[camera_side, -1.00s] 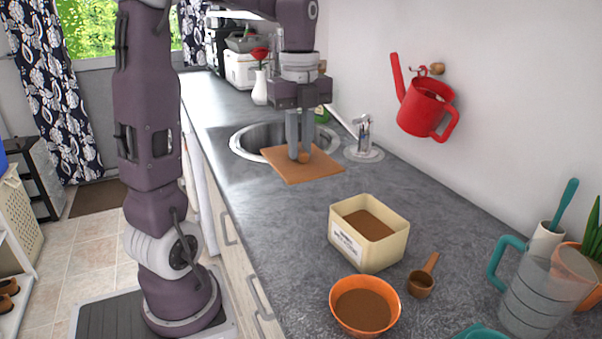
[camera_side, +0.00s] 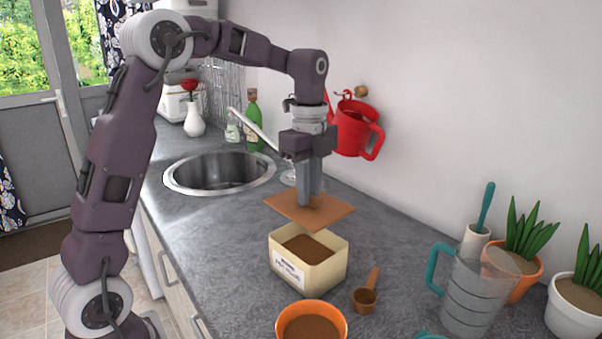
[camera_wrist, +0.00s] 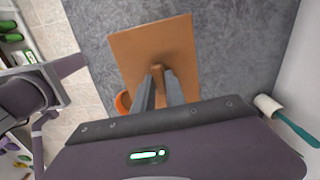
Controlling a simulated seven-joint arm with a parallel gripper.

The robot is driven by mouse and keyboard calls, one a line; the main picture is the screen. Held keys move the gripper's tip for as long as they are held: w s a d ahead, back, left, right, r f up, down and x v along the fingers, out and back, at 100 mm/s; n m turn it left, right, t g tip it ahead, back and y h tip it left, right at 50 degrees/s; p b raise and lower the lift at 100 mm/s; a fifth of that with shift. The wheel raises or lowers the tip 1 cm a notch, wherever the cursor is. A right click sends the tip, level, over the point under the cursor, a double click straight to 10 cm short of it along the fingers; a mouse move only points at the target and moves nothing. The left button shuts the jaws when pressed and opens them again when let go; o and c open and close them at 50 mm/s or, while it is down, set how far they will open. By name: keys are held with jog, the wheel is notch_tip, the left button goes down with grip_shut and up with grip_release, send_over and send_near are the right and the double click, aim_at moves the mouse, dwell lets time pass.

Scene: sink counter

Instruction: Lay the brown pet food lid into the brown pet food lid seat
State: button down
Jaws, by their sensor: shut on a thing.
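The brown pet food lid (camera_side: 335,212) is a flat square board with a small knob. My gripper (camera_side: 311,202) is shut on the knob and holds the lid above the cream pet food box (camera_side: 318,275). The box is open at the top and shows brown food inside. In the side view the lid hangs over the back part of the box opening, with a gap below it. In the wrist view the lid (camera_wrist: 150,45) lies beyond my gripper (camera_wrist: 160,78) and hides the box.
An orange bowl (camera_side: 311,322) of brown food and a brown scoop (camera_side: 365,298) stand in front of the box. A measuring jug (camera_side: 474,292) and potted plants (camera_side: 519,262) are at the right. The sink (camera_side: 219,174) is behind; grey counter lies free between.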

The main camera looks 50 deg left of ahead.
aim_at(308, 216)
jog(key=shift+f, duration=0.3)
jog(key=shift+f, duration=2.8)
jog(key=shift+f, duration=0.15)
jog(key=shift+f, duration=0.75)
jog(key=c, duration=1.3)
grip_release()
